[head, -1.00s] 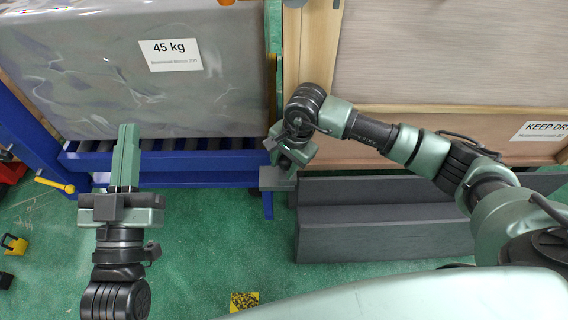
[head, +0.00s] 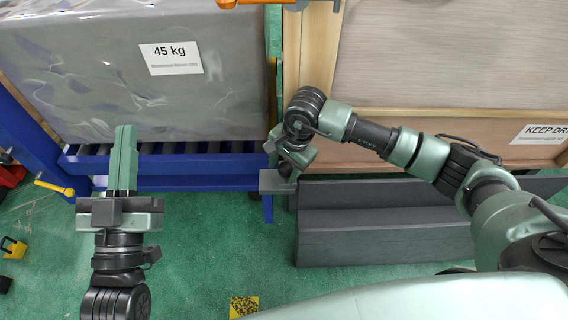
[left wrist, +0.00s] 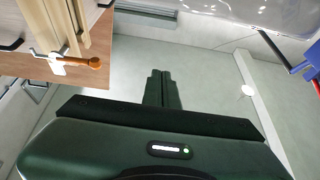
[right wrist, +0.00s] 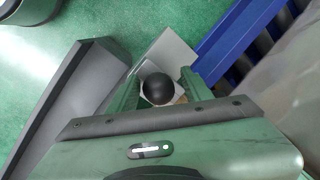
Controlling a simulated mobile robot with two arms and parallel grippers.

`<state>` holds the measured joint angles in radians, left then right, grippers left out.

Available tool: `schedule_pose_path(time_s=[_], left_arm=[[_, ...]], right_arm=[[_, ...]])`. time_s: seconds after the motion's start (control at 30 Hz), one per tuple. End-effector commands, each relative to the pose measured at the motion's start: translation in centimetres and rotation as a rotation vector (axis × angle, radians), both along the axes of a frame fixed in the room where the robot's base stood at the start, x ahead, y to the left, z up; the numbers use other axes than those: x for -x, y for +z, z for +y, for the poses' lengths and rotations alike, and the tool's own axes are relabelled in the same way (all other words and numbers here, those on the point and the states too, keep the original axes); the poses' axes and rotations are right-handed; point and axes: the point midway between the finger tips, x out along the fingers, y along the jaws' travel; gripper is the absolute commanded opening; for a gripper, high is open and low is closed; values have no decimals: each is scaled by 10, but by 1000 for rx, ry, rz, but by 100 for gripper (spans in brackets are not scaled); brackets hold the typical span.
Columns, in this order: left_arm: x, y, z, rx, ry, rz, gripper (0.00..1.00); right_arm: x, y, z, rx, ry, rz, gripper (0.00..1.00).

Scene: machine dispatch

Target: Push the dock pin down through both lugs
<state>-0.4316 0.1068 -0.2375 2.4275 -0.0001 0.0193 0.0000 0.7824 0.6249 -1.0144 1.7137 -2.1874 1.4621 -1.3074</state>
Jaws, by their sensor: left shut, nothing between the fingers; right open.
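The dock pin shows as a round black knob (right wrist: 158,88) in the right wrist view; its shank is hidden below. The knob sits over a grey lug plate (right wrist: 168,58), which also shows in the head view (head: 277,182) at the blue frame's corner. I cannot tell the two lugs apart. My right gripper (right wrist: 160,84) is open, with a finger on each side of the knob; whether they touch it is unclear. In the head view it (head: 292,164) is just above the plate. My left gripper (head: 124,130) is shut and empty, away to the left; its closed fingers show in the left wrist view (left wrist: 161,74).
A blue roller conveyor (head: 215,182) carries a wrapped 45 kg load (head: 100,95). A wooden crate (head: 440,130) stands at the right, behind dark grey stepped blocks (head: 400,232). Green floor is free between my arms, with a yellow-black marker (head: 244,305) on it.

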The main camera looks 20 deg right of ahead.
Motion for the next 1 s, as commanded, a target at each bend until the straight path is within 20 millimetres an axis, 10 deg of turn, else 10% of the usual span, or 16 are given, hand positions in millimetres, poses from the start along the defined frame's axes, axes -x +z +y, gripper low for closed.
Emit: schedule_pose_path(time_s=[0.6, 1.0], left_arm=[[-13, -90, 10, -128, 29, 476, 0], [-12, -96, 11, -134, 31, 501, 0]], right_arm=[[10, 73, -11, 1, 0, -1, 62], [11, 77, -11, 0, 1, -2, 62]])
